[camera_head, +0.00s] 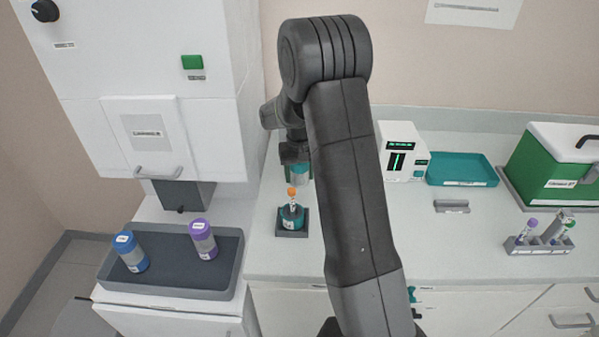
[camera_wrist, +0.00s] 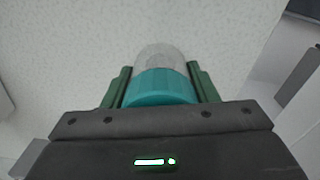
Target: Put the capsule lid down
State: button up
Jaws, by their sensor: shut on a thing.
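The capsule lid (camera_wrist: 162,86) has a teal ribbed cap and a clear, greyish cylinder. My gripper (camera_wrist: 161,84) is shut on it, with a green finger on each side of the teal part. In the head view the lid (camera_head: 299,174) shows beside my arm, partly hidden by my wrist. I cannot tell whether it touches the counter. The teal capsule base (camera_head: 291,217) stands upright in a dark square stand, in front of the lid. An orange-capped tube (camera_head: 292,194) stands up out of the base.
A white device (camera_head: 401,150) and a teal tray (camera_head: 461,169) stand at the back right. A green box (camera_head: 548,165) and a tube rack (camera_head: 537,245) are farther right. A dark tray (camera_head: 170,276) at left holds a blue-capped and a purple-capped capsule. The counter at centre right is largely clear.

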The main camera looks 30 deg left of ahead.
jog(key=shift+f, duration=0.25)
jog(key=o, duration=1.1)
jog(key=shift+c, duration=0.2)
jog(key=shift+r, duration=0.1)
notch_tip(320, 180, up, 12)
jog(key=shift+r+b, duration=0.15)
jog(key=shift+b, duration=0.5)
jog(key=shift+f+p, duration=0.3)
jog(key=shift+f, duration=3.9)
jog(key=shift+f, duration=0.1)
